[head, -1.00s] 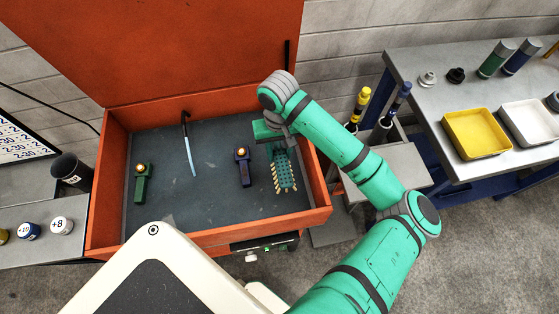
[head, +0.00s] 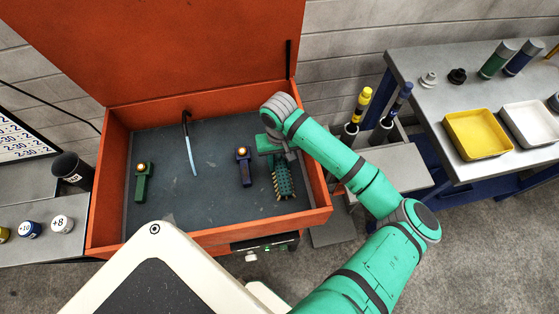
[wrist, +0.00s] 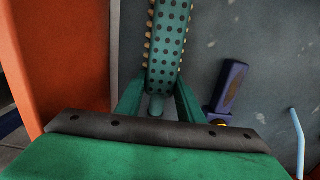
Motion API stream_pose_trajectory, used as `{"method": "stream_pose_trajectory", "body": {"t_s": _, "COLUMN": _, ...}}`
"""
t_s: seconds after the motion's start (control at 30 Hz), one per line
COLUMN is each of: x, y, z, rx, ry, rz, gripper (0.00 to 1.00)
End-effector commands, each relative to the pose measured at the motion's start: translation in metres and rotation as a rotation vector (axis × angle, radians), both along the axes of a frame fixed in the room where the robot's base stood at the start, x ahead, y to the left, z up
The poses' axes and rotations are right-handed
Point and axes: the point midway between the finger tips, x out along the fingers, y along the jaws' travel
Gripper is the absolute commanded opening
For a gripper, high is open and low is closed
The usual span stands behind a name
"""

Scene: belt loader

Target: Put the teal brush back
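The teal brush (head: 283,182), with dark dots and pale bristles along its edges, is at the right side of the open orange box (head: 270,226). Whether the brush touches the grey box floor cannot be told.
A blue tool (head: 243,168) lies left of the brush; a dark hooked tool with a pale blue end (head: 190,150) and a green tool (head: 143,182) lie farther left. Holders with yellow and blue handles (head: 362,100) stand outside at right. A yellow tray (head: 478,133) is on the bench.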

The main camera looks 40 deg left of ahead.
Motion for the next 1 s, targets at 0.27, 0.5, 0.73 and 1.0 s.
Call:
{"method": "stream_pose_trajectory", "body": {"t_s": 0.27, "x": 0.0, "y": 0.0, "z": 0.001, "rx": 0.0, "ry": 0.0, "rz": 0.0, "gripper": 0.51}}
{"method": "stream_pose_trajectory", "body": {"t_s": 0.5, "x": 0.001, "y": 0.001, "z": 0.011, "rx": 0.001, "ry": -0.002, "rz": 0.0, "gripper": 0.51}}
{"method": "stream_pose_trajectory", "body": {"t_s": 0.73, "x": 0.001, "y": 0.003, "z": 0.052, "rx": 0.003, "ry": -0.003, "rz": 0.002, "gripper": 0.51}}
{"method": "stream_pose_trajectory", "body": {"t_s": 1.0, "x": 0.002, "y": 0.004, "z": 0.101, "rx": 0.001, "ry": -0.002, "rz": 0.002, "gripper": 0.51}}
